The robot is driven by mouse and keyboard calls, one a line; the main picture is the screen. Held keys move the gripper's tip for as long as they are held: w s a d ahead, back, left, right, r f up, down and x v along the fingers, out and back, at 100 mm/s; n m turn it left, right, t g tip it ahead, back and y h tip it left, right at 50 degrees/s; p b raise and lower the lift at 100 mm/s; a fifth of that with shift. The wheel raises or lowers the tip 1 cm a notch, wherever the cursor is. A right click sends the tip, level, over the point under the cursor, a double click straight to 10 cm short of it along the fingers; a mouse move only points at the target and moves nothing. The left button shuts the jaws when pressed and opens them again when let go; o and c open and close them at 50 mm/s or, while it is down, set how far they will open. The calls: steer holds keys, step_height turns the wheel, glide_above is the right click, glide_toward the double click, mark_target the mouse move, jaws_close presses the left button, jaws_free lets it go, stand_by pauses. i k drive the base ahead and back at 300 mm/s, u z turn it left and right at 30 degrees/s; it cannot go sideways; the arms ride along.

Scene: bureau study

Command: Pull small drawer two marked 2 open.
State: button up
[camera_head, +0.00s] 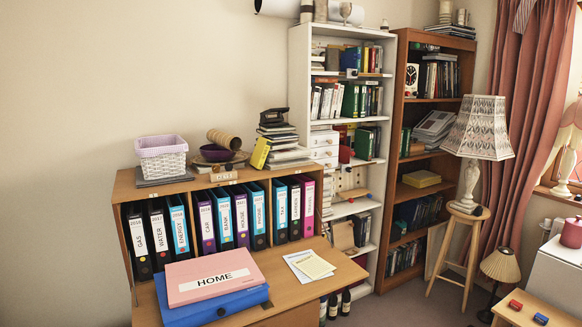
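A small white drawer unit (324,148) stands on a shelf of the white bookcase, behind the right end of the bureau. Its stacked drawer fronts look shut. Any numbers on them are too small to read, so I cannot tell which is marked 2. The lower part of the unit is near the bureau's top right edge. My gripper is not in view.
The bureau (345,268) carries several labelled binders, a pink HOME folder (212,277) on a blue one, and loose papers (311,264). A white basket (162,158) sits on top. A stool with a lamp (480,128) stands right; carpet shows between.

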mark_target(317, 150)
steer(key=u, duration=0.35)
steer(key=k, duration=0.75)
steer(key=z, duration=0.1)
steer(key=i, duration=0.5)
steer(key=z, duration=0.85)
steer(key=i, duration=1.65)
steer(key=u, duration=0.65)
steer(key=i, duration=0.75)
steer(key=u, duration=0.55)
